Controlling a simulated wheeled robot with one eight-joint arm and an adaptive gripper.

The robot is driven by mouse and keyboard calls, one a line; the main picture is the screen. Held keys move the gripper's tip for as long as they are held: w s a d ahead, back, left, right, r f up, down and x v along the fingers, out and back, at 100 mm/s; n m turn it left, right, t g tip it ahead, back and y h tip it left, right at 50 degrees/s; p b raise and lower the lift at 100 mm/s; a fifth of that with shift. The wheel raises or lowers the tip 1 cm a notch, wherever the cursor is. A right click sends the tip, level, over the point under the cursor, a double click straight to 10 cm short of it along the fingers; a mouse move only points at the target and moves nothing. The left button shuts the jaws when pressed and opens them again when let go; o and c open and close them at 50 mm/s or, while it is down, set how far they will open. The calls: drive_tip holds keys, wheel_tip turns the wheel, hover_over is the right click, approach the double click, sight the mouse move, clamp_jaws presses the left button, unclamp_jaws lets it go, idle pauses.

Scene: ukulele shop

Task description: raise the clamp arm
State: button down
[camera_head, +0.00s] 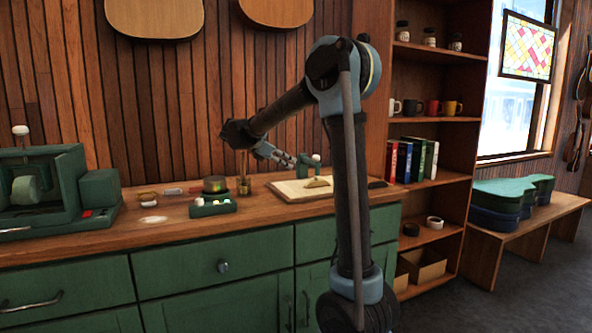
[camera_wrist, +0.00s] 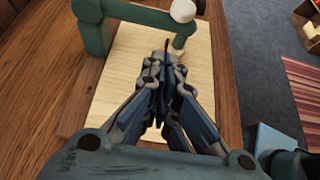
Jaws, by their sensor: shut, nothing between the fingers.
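The green clamp arm (camera_wrist: 140,13) lies roughly level above a pale wooden board (camera_wrist: 125,60) in the wrist view. A thick green post (camera_wrist: 95,35) stands at its left end. A white ball knob (camera_wrist: 182,10) sits at its right end, above a short green leg. In the head view the green clamp (camera_head: 307,161) is small and partly hidden by my gripper. My gripper (camera_wrist: 167,62) is shut and empty, above the board and on the near side of the clamp arm, apart from the knob. It also shows in the head view (camera_head: 292,162).
The board (camera_head: 290,190) lies on the wooden counter (camera_head: 175,232) with a tan piece (camera_head: 318,182) on it. A shelf with books (camera_head: 410,160) stands right.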

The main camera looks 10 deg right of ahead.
drive_tip(key=x, duration=0.9)
drive_tip(key=shift+d, duration=0.15)
